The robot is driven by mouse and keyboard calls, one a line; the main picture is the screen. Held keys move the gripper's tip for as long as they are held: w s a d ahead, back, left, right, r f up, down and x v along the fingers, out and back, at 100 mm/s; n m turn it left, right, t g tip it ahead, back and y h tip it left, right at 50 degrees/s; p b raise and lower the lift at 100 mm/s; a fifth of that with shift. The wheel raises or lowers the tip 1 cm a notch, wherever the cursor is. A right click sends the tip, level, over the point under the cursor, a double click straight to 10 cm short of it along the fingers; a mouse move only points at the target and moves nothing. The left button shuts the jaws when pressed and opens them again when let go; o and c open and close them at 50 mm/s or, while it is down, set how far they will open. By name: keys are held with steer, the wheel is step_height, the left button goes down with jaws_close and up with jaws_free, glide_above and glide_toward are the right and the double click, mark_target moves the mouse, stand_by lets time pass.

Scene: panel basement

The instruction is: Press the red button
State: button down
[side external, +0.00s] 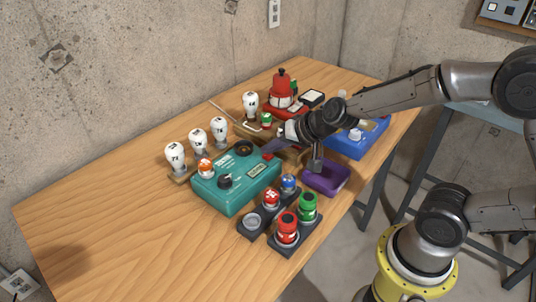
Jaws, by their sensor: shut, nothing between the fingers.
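A teal box (236,182) stands in the middle of the wooden table, with a dark knob, an orange-red capped part and a dark round socket on top. A small red part (268,156), which looks like the red button, shows at its far right corner. My gripper (273,148) comes in from the right, low over that corner. It is shut and empty, its fingertips close to the small red part. I cannot tell whether they touch it. My wrist hides part of the area behind.
White numbered bulbs (197,143) stand behind the teal box. A purple tray (326,178) lies below my wrist. Dark blocks with red, blue and green caps (307,207) stand in front. A blue box (357,141) and a red device (282,91) stand farther back. The table's left (110,220) is clear.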

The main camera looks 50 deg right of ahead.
steer(key=shift+r, duration=0.45)
steer(key=shift+r, duration=0.1)
steer(key=shift+r, duration=2.45)
steer(key=s+a+r+n, duration=0.2)
steer(key=s+r+n, duration=0.2)
steer(key=s+r, duration=0.6)
steer(key=s+d+f+n+g, duration=0.1)
steer(key=s+f+n, duration=0.1)
steer(key=s, duration=0.4)
steer(key=s+d+f+n+g+h, duration=0.1)
steer(key=s+d+f+g, duration=0.1)
steer(key=s, duration=0.5)
steer(key=shift+s+f+n+g, duration=0.15)
steer(key=shift+s+n+g, duration=0.15)
steer(key=shift+n, duration=0.1)
